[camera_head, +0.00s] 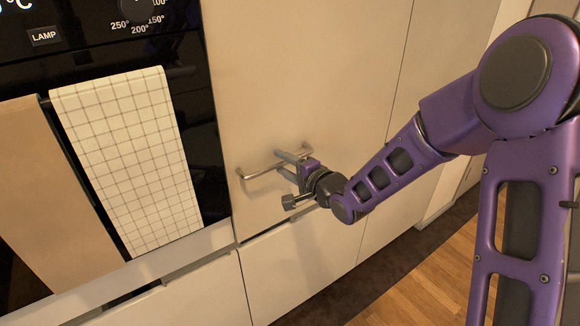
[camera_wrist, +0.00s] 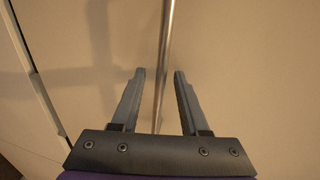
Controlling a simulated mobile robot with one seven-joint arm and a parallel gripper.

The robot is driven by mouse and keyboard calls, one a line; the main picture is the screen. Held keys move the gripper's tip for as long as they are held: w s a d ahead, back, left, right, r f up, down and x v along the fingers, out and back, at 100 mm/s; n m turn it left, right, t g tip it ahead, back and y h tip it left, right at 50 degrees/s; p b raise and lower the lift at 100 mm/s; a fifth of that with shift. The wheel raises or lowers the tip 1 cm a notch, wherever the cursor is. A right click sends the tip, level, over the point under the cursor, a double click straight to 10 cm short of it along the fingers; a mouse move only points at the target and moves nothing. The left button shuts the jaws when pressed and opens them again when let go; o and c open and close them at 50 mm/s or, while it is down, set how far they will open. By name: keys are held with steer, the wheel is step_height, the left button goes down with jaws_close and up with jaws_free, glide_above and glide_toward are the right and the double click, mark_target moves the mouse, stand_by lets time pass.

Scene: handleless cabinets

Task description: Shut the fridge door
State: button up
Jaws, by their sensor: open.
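A tall plain beige door panel (camera_head: 300,80), which I take to be the fridge door, fills the middle of the head view. It looks about flush with the panel to its right; any small opening is hard to tell. A metal bar handle (camera_head: 258,173) sits low on it. My gripper (camera_head: 279,162) is at the handle with its fingers pointing at the door. In the wrist view, the handle bar (camera_wrist: 168,35) runs between the two open fingers (camera_wrist: 160,75). Clear space shows beside the bar, so the fingers are around it but not closed on it.
A black oven (camera_head: 90,60) with a checked towel (camera_head: 130,150) and a brown towel (camera_head: 40,190) is at left. Lower cabinet fronts (camera_head: 285,270) run below the door. Wooden floor (camera_head: 430,285) is free at lower right. A dark seam (camera_wrist: 30,60) shows left in the wrist view.

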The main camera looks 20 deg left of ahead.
steer(key=b+v, duration=0.5)
steer(key=v, duration=1.2)
steer(key=shift+s, duration=0.2)
steer(key=shift+d, duration=0.1)
